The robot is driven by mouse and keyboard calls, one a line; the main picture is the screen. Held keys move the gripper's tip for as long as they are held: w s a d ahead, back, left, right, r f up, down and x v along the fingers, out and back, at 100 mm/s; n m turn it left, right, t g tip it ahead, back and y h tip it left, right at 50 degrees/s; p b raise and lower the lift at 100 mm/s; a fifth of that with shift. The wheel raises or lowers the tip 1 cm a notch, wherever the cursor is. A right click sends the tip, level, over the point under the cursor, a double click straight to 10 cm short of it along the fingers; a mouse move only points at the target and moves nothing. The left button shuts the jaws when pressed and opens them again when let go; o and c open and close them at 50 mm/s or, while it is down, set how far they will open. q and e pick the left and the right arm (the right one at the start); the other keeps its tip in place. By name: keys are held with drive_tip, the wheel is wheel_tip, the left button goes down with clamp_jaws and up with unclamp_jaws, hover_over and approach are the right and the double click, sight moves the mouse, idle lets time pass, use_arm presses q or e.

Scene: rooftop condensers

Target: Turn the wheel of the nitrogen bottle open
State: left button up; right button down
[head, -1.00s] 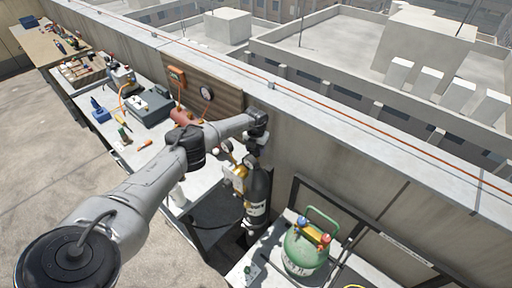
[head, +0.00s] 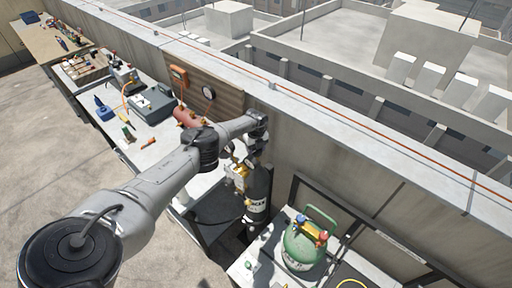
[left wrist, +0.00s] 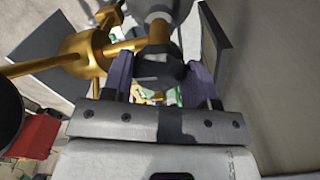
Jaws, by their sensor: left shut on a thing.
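The nitrogen bottle (head: 258,190) stands upright, black with a white label, beside the parapet wall. A brass regulator (head: 238,174) sits at its top; brass fittings also show in the left wrist view (left wrist: 88,52). My left gripper (head: 247,158) is over the bottle's top, pointing down. In the left wrist view, its purple-padded fingers (left wrist: 160,82) are closed on both sides of the dark valve wheel (left wrist: 160,66). The wheel is mostly hidden in the head view by my wrist. How far the wheel is turned cannot be told. My right gripper is out of view.
A green refrigerant cylinder (head: 303,246) with red and blue gauges stands right of the bottle. A workbench (head: 185,165) with a red cylinder (head: 186,117), a grey case (head: 152,103) and small tools runs left. The parapet (head: 330,108) bounds the far side.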

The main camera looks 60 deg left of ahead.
sight(255, 149)
use_arm(q)
drive_tip(key=shift+r+n, duration=0.1)
drive_tip(key=shift+n, duration=0.8)
drive_tip(key=o, duration=0.9)
wheel_tip(255, 149, up, 6)
drive_tip(key=p, duration=0.4)
drive_tip(key=shift+r, duration=3.85)
